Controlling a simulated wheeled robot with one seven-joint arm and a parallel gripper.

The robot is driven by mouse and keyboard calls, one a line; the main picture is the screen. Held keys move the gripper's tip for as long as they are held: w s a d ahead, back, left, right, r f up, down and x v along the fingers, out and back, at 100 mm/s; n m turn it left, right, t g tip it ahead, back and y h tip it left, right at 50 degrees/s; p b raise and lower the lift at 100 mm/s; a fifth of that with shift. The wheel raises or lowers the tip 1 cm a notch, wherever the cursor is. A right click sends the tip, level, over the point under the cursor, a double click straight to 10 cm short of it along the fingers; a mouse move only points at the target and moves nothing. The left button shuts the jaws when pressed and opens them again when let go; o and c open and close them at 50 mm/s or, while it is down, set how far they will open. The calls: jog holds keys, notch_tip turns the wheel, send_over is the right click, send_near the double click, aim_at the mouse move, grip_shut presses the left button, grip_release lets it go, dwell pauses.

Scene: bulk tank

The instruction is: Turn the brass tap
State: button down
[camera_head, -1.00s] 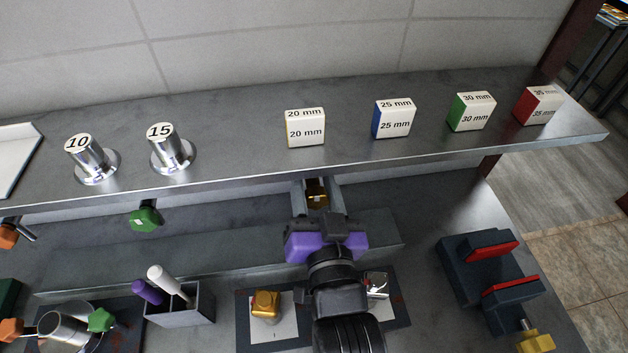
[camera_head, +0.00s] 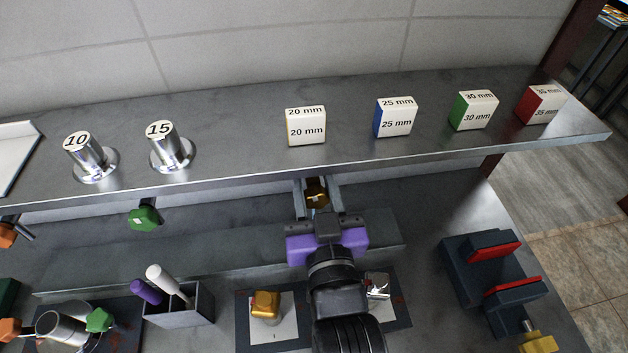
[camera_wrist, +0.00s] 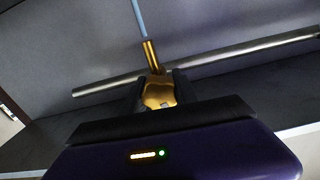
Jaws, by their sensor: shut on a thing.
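The brass tap (camera_wrist: 158,94) shows in the wrist view, with its gold knob between my fingers and a brass stem above it. In the head view the brass tap (camera_head: 317,193) is a small gold piece under the shelf's front edge. My gripper (camera_head: 318,212) reaches up to it, with its purple body below. My gripper (camera_wrist: 158,92) is shut on the tap in the wrist view; the dark fingers flank the knob. A thin light-blue line runs up from the stem. The lower part of the knob is hidden by my gripper's body.
The shelf (camera_head: 230,150) above bears labelled blocks and two metal cylinders. A green knob (camera_head: 145,218) hangs under it at left. Below stand a grey holder (camera_head: 182,310) with two handles, a gold knob (camera_head: 265,304) on a plate, and a dark clamp (camera_head: 490,265) with red jaws at right.

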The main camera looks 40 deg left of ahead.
aim_at(318, 202)
jog(key=c, duration=0.9)
grip_release()
jog(key=shift+c, duration=0.2)
jog(key=b+v, duration=0.1)
jog(key=v, duration=0.6)
jog(key=shift+s+f, duration=0.1)
jog(key=shift+s+d, duration=0.2)
jog(key=shift+d, duration=0.1)
